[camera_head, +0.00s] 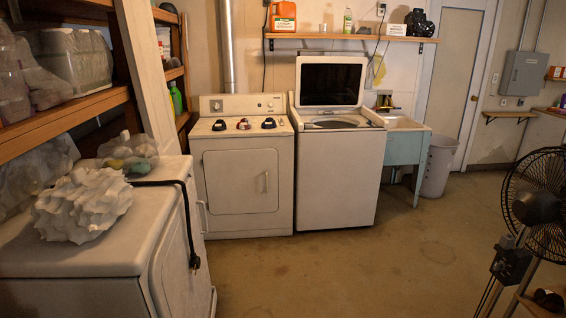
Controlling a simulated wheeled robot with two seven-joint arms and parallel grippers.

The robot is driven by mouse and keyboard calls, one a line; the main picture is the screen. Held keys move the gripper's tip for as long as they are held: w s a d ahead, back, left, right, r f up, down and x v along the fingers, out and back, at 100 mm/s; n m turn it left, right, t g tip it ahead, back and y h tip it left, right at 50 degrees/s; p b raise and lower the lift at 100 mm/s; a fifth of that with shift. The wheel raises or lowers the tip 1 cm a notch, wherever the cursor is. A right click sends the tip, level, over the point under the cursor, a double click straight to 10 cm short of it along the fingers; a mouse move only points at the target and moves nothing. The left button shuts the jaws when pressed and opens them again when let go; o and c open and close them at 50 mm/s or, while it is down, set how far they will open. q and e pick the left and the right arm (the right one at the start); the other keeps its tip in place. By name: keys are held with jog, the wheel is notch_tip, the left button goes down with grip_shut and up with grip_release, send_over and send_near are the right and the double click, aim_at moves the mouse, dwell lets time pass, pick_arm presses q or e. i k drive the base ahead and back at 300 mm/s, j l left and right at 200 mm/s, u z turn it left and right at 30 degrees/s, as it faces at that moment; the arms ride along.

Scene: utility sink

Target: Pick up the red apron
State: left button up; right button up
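I cannot make out a red apron in the head view. Small dark objects, one with red on it (243,124), sit on top of the white dryer (241,182); they are too small to identify. A yellowish thing (379,70) hangs on the back wall below the shelf. Neither of my grippers shows in this view.
A washer (338,182) with its lid up stands right of the dryer, beside a sink (400,123) and a bin (437,165). A white machine (95,255) bearing a crumpled white object (82,207) is at left, a fan (537,205) at right. Middle floor is clear.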

aim_at(245, 124)
jog(key=i, duration=3.7)
